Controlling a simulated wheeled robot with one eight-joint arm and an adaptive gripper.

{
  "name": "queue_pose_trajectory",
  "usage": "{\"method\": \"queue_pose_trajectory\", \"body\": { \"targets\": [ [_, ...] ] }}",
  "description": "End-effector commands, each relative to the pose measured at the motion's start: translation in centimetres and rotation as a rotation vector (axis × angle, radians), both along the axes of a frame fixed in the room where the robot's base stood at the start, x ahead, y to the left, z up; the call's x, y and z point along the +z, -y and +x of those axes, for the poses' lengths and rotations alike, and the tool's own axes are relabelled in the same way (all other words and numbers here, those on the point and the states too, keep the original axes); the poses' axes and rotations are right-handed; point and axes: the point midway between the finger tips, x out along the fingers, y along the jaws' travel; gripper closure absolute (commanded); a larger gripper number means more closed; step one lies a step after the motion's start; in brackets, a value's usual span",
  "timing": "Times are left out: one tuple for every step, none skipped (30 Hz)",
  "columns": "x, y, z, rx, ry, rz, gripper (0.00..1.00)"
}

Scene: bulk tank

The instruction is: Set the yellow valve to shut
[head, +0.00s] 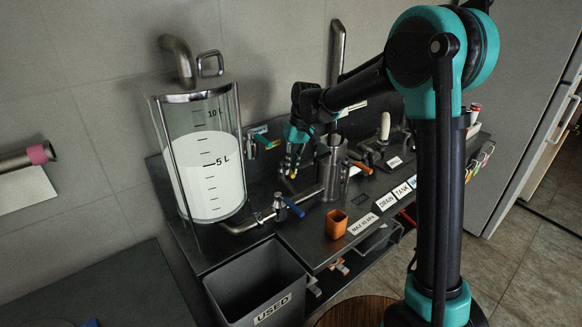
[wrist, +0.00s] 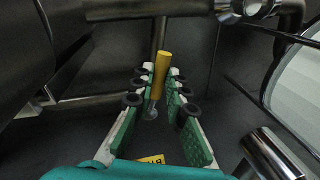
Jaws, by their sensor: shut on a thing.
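The yellow valve's handle (wrist: 161,76) shows in the wrist view as a yellow grip on a metal stem, standing between the two green-padded fingers of my gripper (wrist: 157,88). The fingers are closed in on it from both sides. The lower end of the stem is partly visible between the pads. In the head view my gripper (head: 292,172) points down at the back of the bench, right of the clear tank, and the handle is too small to make out clearly there. A yellow label (wrist: 152,160) is partly cut off by my gripper body in the wrist view.
A blue-handled valve (head: 290,206) sits on the pipe below my gripper. A metal cylinder (head: 333,170) stands close to its right. An orange cup (head: 336,224) and a USED bin (head: 225,297) are in front.

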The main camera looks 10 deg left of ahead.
Motion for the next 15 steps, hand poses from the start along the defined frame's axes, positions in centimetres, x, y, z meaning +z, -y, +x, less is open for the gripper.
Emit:
{"method": "queue_pose_trajectory", "body": {
  "targets": [
    [0.04,-0.02,0.07,-0.001,0.001,0.001,1.0],
    [0.04,-0.02,0.07,-0.001,0.001,0.001,1.0],
    [0.04,-0.02,0.07,-0.001,0.001,0.001,1.0],
    [0.04,-0.02,0.07,-0.001,0.001,0.001,1.0],
    [0.04,-0.02,0.07,-0.001,0.001,0.001,0.83],
    [0.04,-0.02,0.07,-0.001,0.001,0.001,0.78],
    [0.04,-0.02,0.06,-0.002,0.001,0.001,0.74],
    [0.03,-0.02,0.06,-0.002,0.001,0.001,0.7],
    [0.03,-0.01,0.05,-0.002,0.0,0.0,0.65],
    [0.03,-0.01,0.05,-0.002,0.0,0.0,0.65],
    [0.03,-0.01,0.04,-0.002,0.0,0.0,0.65],
    [0.02,-0.01,0.04,-0.002,0.0,0.0,0.65],
    [0.02,-0.02,0.04,-0.002,0.0,0.0,0.65],
    [0.02,-0.01,0.03,-0.002,0.0,0.0,0.65],
    [0.02,-0.01,0.03,-0.002,0.0,0.0,0.65]
  ]
}}
